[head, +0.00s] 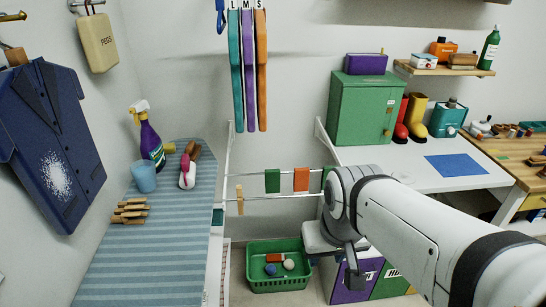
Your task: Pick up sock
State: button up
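No item is plainly recognisable as a sock. Small cloth-like pieces hang on the white drying rack (258,197): a green piece (272,181), an orange piece (301,179) and another green piece at the right, partly behind my arm. A green basket (279,285) on the floor holds an orange-brown item (275,258), a small blue item (270,269) and a whitish rounded item (289,264). My gripper (352,275) points down to the right of the basket, above the purple and green bins. Its fingers are small and dark, and their opening is unclear.
A striped ironing board (150,240) at left carries a spray bottle (149,138), a blue cup (144,176) and several wooden pegs (130,211). A white table (400,165) with a green cabinet (362,108) is behind my arm. A purple bin (352,284) stands right of the basket.

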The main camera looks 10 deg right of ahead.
aim_at(301, 175)
jog(key=z, duration=0.15)
jog(key=i, duration=0.95)
jog(key=u, duration=0.05)
